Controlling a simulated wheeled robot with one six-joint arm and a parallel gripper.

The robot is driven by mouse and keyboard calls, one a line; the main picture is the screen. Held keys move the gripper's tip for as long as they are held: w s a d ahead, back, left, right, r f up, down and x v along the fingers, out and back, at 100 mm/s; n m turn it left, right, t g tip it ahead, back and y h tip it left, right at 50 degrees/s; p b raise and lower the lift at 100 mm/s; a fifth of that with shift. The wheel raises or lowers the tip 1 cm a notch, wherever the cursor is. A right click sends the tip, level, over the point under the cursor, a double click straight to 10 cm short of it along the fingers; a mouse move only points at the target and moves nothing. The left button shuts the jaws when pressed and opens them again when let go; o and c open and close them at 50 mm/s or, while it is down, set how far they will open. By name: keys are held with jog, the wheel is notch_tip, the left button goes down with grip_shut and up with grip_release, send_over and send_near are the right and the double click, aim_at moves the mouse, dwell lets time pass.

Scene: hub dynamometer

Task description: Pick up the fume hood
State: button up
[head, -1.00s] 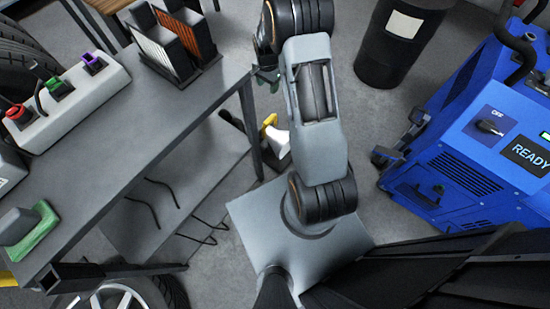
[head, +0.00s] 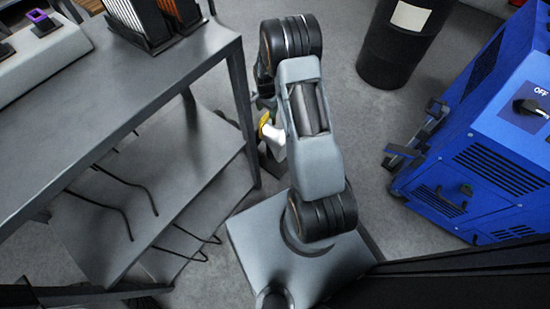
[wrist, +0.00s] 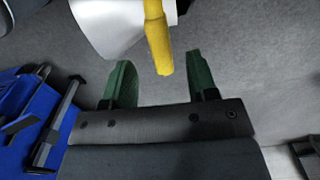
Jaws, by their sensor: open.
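The fume hood is a white flared piece (head: 277,151) with a yellow handle (head: 264,124). In the head view it shows low beside the bench, partly hidden behind my arm. In the wrist view the white hood (wrist: 108,28) is at the top, and the yellow handle (wrist: 157,40) points down toward the gap between my fingers. My gripper (wrist: 160,72) is open, with a green finger on each side of the gap. The handle's end is near fingertip level, with no grip on it. In the head view my gripper is mostly hidden by the arm.
A grey workbench (head: 100,95) with a lower shelf (head: 165,185) stands at the left, its leg close to my arm. A blue machine (head: 490,150) is at the right. A black drum (head: 395,50) stands at the back. Grey floor (head: 340,110) between them is clear.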

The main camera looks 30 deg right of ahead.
aim_at(267, 115)
jog(key=shift+f+b, duration=1.75)
jog(key=shift+f, duration=1.55)
jog(key=shift+w+r, duration=0.1)
jog(key=shift+c, duration=0.5)
grip_shut()
jog(key=shift+r, duration=0.1)
